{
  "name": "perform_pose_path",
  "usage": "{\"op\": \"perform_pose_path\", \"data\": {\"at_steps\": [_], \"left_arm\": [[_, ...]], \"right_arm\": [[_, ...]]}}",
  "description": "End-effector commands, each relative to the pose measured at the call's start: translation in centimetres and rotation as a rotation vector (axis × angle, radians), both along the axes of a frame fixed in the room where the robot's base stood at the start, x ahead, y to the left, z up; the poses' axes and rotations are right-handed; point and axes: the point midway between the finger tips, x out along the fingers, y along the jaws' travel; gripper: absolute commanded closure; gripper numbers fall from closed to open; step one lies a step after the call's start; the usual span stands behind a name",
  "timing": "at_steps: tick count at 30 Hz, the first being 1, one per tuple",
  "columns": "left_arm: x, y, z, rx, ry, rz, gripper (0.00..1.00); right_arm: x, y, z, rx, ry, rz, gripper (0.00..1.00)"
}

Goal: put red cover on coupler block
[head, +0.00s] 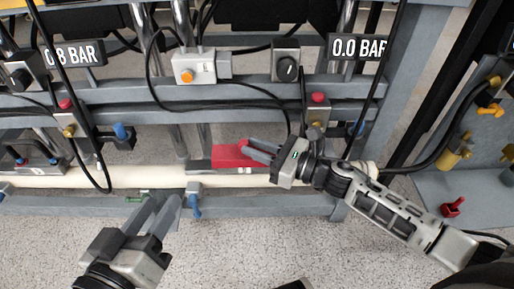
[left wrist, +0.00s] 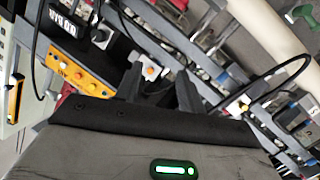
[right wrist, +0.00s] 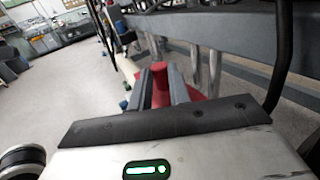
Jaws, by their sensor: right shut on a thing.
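The red cover (head: 230,156) is at the middle of the lower rail in the head view, over the cream pipe. My right gripper (head: 262,152) is shut on its right part. In the right wrist view the red cover (right wrist: 160,85) shows between the two fingers. The coupler block is not clearly seen; a grey metal piece (head: 199,166) shows just left of the cover, and I cannot tell whether the cover touches it. My left gripper (head: 160,212) is below the pipe, its fingers apart and empty. In the left wrist view the fingers (left wrist: 157,85) also stand apart.
The cream pipe (head: 120,177) runs along the lower rail. A blue-handled valve (head: 194,204) hangs close to my left fingers. Black cables loop in front of the frame. Gauges read 0.8 BAR (head: 75,54) and 0.0 BAR (head: 358,47). A small red part (head: 453,207) lies on the right shelf.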

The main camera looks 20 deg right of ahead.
Motion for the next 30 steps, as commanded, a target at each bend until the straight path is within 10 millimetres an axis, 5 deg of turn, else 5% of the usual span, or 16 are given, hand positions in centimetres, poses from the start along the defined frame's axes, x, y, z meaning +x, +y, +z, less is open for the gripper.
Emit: {"op": "perform_pose_path", "data": {"at_steps": [14, 15, 16, 30], "left_arm": [[0.1, -0.3, 0.5, -0.061, -0.018, -0.011, 0.61], [0.1, -0.3, 0.5, -0.061, -0.018, -0.011, 0.61], [0.1, -0.3, 0.5, -0.061, -0.018, -0.011, 0.61], [-0.1, -0.1, 0.8, -0.006, -0.004, -0.004, 0.61]], "right_arm": [[0.0, 0.0, -1.1, 0.001, -0.001, -0.001, 1.0], [0.0, 0.0, -1.1, 0.0, 0.0, -0.001, 0.7], [0.0, 0.0, -1.1, 0.0, 0.0, -0.001, 0.62], [0.0, 0.0, 0.6, -0.001, 0.001, 0.0, 0.6]]}}
